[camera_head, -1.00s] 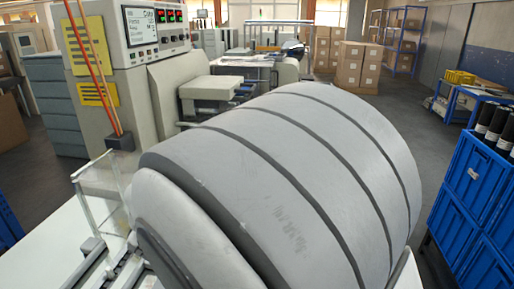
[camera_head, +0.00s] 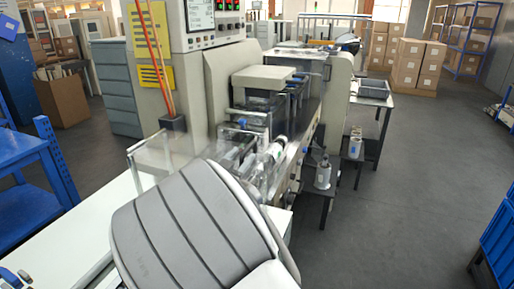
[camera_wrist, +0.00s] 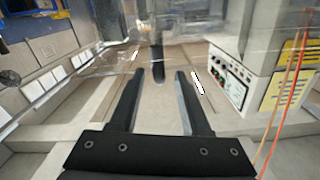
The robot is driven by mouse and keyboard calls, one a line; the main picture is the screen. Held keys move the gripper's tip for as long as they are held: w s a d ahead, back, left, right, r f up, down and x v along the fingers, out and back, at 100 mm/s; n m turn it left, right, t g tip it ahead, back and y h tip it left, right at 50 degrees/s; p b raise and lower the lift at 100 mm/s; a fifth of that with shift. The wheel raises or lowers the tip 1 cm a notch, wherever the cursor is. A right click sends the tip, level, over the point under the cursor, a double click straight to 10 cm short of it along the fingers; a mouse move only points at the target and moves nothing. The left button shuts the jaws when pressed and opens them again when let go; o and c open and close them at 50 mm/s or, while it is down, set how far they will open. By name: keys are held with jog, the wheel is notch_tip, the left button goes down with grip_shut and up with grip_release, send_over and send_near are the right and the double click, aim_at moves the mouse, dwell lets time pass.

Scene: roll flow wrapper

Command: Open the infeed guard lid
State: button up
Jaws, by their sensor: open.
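The clear infeed guard lid (camera_head: 163,152) shows in the head view over the machine's infeed, left of and behind my grey arm. Its see-through panels make its exact angle hard to tell. In the wrist view, clear sheet edges (camera_wrist: 108,62) cross the upper part of the picture. My gripper (camera_wrist: 158,77) is open, with two black fingers pointing up the picture. A dark rounded bar (camera_wrist: 158,62) shows between the fingertips; I cannot tell whether it touches them or is the lid's handle. My arm hides the gripper in the head view.
The wrapper's control panel (camera_head: 213,20) stands behind the guard, with orange cables (camera_head: 157,60) in front of its column. A white table (camera_head: 85,235) lies at front left, with a blue bench (camera_head: 30,160) beyond. Blue crates (camera_head: 500,240) are at far right. Grey floor (camera_head: 410,180) is open at right.

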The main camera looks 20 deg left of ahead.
aim_at(253, 142)
jog(key=w, duration=0.5)
jog(key=shift+w+d, duration=0.2)
jog(key=shift+w, duration=0.2)
grip_shut()
dwell(1.0)
